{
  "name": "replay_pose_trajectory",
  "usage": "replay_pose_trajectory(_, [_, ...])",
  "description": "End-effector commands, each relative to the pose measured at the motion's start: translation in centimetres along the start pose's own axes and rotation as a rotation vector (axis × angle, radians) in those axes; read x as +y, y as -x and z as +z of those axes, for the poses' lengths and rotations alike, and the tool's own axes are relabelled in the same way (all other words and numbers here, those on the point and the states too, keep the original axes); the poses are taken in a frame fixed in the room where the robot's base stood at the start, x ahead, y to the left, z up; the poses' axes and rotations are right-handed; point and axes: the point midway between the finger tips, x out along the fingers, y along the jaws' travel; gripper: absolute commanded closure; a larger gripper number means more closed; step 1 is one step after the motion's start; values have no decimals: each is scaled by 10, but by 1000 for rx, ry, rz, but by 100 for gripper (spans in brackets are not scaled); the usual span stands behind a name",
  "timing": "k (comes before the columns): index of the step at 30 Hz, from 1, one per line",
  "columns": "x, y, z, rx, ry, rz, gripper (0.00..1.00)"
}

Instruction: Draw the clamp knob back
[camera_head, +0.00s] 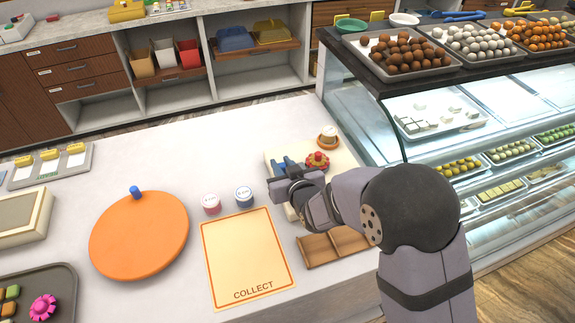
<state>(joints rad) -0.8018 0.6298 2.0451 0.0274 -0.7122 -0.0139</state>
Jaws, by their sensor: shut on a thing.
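A pale board (341,155) lies on the counter beside the glass case. A blue piece (284,162), which looks like the clamp knob, shows at the board's left part. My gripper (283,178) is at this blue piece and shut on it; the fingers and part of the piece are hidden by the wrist. A red, scalloped round piece (317,160) stands on the board just right of my gripper, and a tan and orange round piece (327,138) stands behind it. My arm covers the board's front part.
A COLLECT mat (247,258) and a wooden tray (322,259) lie in front. An orange disc (139,237) is farther left. The glass case (372,121) bounds the right.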

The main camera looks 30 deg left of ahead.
Motion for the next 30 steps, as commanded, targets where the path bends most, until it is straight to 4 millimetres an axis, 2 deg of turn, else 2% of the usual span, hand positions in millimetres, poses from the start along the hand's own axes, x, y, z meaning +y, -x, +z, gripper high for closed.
replay_pose_trajectory(3, [-4,0,0,0,3,-8,100])
replay_pose_trajectory(4, [-4,0,0,-1,3,-8,77])
replay_pose_trajectory(6, [-4,0,0,-1,3,-7,61])
replay_pose_trajectory(20, [-2,5,0,0,1,-4,61])
replay_pose_trajectory(30, [-2,38,0,2,1,-5,61])
